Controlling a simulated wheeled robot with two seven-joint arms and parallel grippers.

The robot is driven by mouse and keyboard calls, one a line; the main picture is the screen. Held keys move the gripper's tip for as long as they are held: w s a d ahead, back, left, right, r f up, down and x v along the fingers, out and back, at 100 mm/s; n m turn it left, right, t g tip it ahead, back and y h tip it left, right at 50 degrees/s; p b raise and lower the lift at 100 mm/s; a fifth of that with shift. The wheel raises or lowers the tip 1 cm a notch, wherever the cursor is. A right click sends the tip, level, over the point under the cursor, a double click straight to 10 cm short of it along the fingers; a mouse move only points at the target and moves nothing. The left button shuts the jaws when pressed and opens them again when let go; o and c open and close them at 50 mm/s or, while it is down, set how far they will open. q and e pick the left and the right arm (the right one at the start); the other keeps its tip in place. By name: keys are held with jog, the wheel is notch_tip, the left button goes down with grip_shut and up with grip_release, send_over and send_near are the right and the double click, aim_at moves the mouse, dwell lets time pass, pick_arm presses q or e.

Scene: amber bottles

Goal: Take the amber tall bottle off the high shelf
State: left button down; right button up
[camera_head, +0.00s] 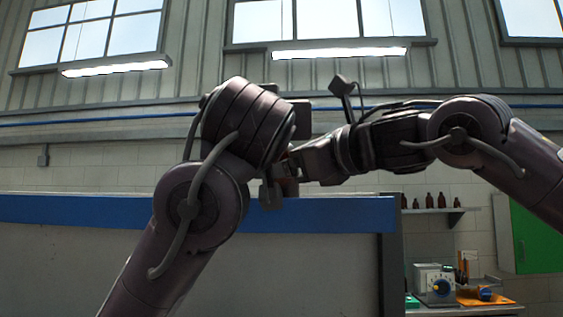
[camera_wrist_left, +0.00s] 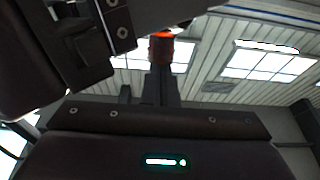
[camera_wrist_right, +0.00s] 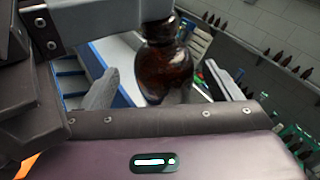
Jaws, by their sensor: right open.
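An amber bottle (camera_wrist_right: 166,70) hangs in front of my right wrist camera, its narrow neck toward the top of the picture. A pale grey finger of my left gripper crosses at the neck. The bottle also shows as a glowing red-brown shape in the left wrist view (camera_wrist_left: 161,48), at the tips of my left gripper (camera_wrist_left: 161,75), whose fingers are close together on it. My right gripper (camera_wrist_right: 162,88) is open, with one finger on each side of the bottle and gaps visible. In the head view my left gripper (camera_head: 283,180) and right gripper (camera_head: 298,166) meet, mostly hiding the bottle.
Several small dark bottles (camera_head: 429,201) stand on a wall shelf (camera_head: 440,210) at the right. A large grey panel with a blue upper band (camera_head: 335,215) lies behind my arms. A bench with a white device (camera_head: 433,279) and a green panel (camera_head: 540,238) are at the right.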

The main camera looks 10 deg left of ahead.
pick_arm(q)
jog(key=shift+w+f, duration=0.2)
jog(key=shift+f, duration=0.05)
pick_arm(e)
jog(key=shift+x, duration=0.9)
jog(key=c, duration=1.1)
jog(key=shift+f, duration=0.1)
jog(key=shift+c, duration=0.3)
jog(key=shift+w+f, duration=0.15)
pick_arm(q)
jog(key=shift+d+r, duration=0.15)
jog(key=shift+r, duration=0.5)
